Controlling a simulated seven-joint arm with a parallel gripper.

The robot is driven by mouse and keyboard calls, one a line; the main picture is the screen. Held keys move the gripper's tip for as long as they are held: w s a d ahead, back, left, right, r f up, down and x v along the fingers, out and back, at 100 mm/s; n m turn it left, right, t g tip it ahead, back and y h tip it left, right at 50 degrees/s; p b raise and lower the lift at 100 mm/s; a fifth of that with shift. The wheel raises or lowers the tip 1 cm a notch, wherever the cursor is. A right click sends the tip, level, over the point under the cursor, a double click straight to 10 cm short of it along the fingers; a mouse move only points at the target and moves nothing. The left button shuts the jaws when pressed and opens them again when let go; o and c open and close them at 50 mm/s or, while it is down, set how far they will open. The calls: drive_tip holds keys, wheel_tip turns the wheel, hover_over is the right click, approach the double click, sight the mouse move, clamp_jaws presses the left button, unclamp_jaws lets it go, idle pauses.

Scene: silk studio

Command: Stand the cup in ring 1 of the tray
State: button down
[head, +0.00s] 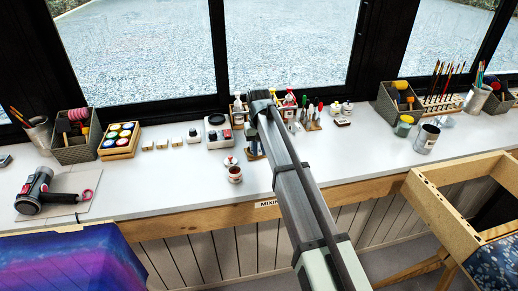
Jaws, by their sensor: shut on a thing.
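My gripper (253,141) is over the white worktop, mostly hidden behind my own arm. It is shut on the cup, which is hardly visible behind the arm, so its tilt and any contact below cannot be told. I cannot make out the tray with ring 1 or any ring number for certain.
A small red-and-white jar (235,174) stands near the front edge. A wooden paint box (119,140) and grey basket (76,143) are left. Bottles (289,103) stand behind my arm. A metal can (427,138) stands right.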

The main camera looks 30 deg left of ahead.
drive_tip(key=shift+f, duration=0.3)
drive_tip(key=c, duration=0.9)
unclamp_jaws()
wheel_tip(320, 180, up, 14)
drive_tip(key=shift+f, duration=0.1)
